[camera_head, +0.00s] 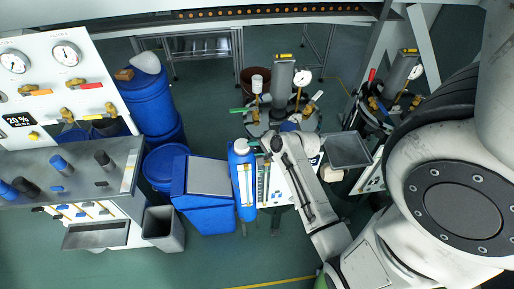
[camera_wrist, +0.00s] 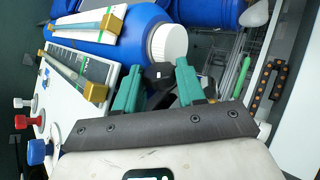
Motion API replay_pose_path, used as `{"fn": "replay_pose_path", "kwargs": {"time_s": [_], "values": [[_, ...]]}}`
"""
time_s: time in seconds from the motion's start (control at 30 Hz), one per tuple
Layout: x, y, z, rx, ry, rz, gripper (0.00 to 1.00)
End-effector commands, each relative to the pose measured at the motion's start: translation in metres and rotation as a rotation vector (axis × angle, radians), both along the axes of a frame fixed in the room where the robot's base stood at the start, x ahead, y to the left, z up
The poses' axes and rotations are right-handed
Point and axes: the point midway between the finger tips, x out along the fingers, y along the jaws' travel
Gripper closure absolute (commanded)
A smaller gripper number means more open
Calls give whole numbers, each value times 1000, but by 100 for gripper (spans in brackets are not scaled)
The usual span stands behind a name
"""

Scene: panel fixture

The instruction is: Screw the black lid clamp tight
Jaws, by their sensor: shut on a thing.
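My gripper (camera_wrist: 159,76) shows in the wrist view with its two green fingers on either side of a small black part. That part looks like the black lid clamp (camera_wrist: 160,88), and the fingers are shut on it. In the head view my gripper (camera_head: 268,142) is at the near side of the vessel with the grey column (camera_head: 283,80) and a round gauge. The clamp is hidden there by my gripper and arm. How tight the clamp is cannot be told.
A blue bottle with a white cap (camera_head: 241,147) stands just left of my gripper; its cap (camera_wrist: 168,42) is close in the wrist view. A blue bin (camera_head: 205,215) and barrels are further left. A second vessel (camera_head: 395,90) and a grey tray (camera_head: 348,151) are to the right.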

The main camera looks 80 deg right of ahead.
Motion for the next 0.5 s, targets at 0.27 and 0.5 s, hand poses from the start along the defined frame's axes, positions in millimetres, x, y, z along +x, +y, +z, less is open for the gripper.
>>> {"fn": "replay_pose_path", "kwargs": {"time_s": [0.27,0.5], "values": [[0,1,-1,3,2,1,50],[-1,1,1,1,3,0,50]]}}
